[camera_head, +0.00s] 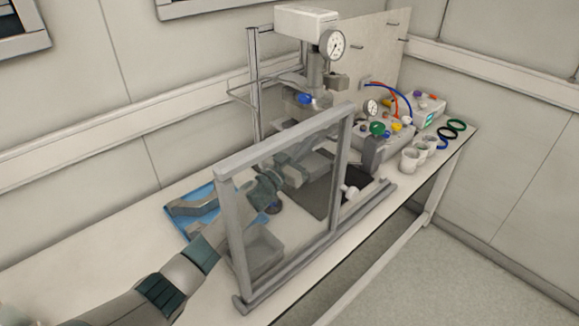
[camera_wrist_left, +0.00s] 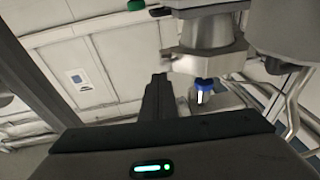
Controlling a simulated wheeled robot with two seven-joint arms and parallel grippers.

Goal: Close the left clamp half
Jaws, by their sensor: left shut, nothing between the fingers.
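The pressure reactor (camera_head: 318,75) stands at the back of the bench, with a round gauge (camera_head: 332,44) near its top. In the left wrist view a pale metal clamp piece (camera_wrist_left: 190,62) sits under the reactor's grey head (camera_wrist_left: 208,32); I cannot tell how far its halves are apart. My left gripper (camera_head: 322,160) reaches in behind the clear shield, low in front of the reactor. Its fingers are shut and empty; they show as one dark upright shape (camera_wrist_left: 158,105), just left of the clamp piece. Contact cannot be told. My right gripper is not in view.
The framed clear shield (camera_head: 285,190) stands along the bench front, with my left arm passing its left end. A blue tray (camera_head: 180,213) lies behind the arm. A control box (camera_head: 428,112), white cups (camera_head: 410,158) and colored rings (camera_head: 449,135) are at right.

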